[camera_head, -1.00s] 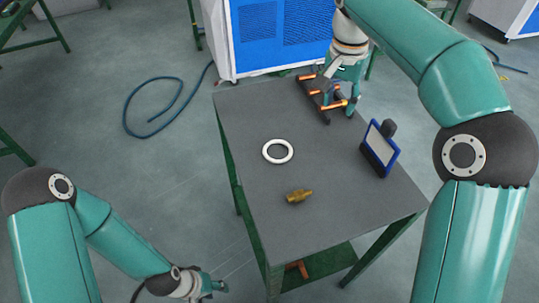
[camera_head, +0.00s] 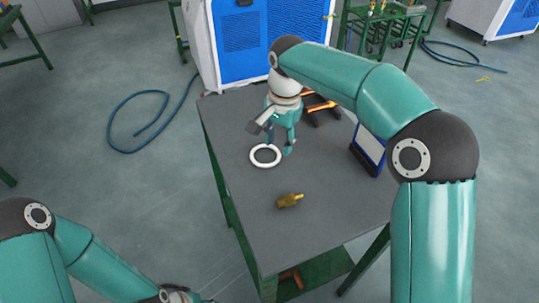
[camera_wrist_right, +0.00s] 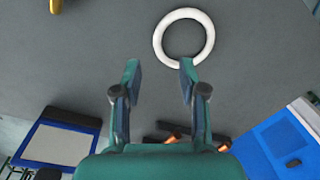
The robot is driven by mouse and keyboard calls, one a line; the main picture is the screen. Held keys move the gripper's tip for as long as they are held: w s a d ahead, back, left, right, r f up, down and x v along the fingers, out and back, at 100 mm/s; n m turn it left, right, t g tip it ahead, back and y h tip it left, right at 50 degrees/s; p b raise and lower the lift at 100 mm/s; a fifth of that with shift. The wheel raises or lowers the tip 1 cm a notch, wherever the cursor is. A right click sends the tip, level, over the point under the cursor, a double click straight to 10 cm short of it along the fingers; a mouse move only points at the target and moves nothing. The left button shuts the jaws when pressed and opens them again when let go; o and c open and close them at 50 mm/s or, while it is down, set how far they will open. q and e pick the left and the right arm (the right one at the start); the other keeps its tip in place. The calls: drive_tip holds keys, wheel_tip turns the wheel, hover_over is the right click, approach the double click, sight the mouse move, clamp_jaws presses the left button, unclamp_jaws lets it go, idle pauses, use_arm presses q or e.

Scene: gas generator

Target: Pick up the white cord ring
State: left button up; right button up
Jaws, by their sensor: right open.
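The white cord ring (camera_head: 265,155) lies flat on the grey table (camera_head: 320,225). In the right wrist view the ring (camera_wrist_right: 157,40) is just beyond the fingertips, slightly right of centre. My right gripper (camera_head: 279,148) is over the table beside the ring, at its right and far side. In the right wrist view its two fingers (camera_wrist_right: 160,72) are spread apart with nothing between them. My left arm comes in at the lower left; the left gripper is at the bottom edge, mostly cut off.
A brass fitting (camera_head: 289,200) lies on the table nearer me. A blue-framed panel (camera_head: 369,150) stands at the right, partly behind my right arm. A dark tool with orange parts (camera_head: 322,108) lies at the far edge. A blue and white cabinet (camera_head: 240,45) stands behind the table.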

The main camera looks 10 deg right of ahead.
sight(276, 158)
drive_tip(key=f, duration=0.5)
drive_tip(key=shift+w+a, duration=0.15)
drive_tip(key=shift+w, duration=0.2)
clamp_jaws()
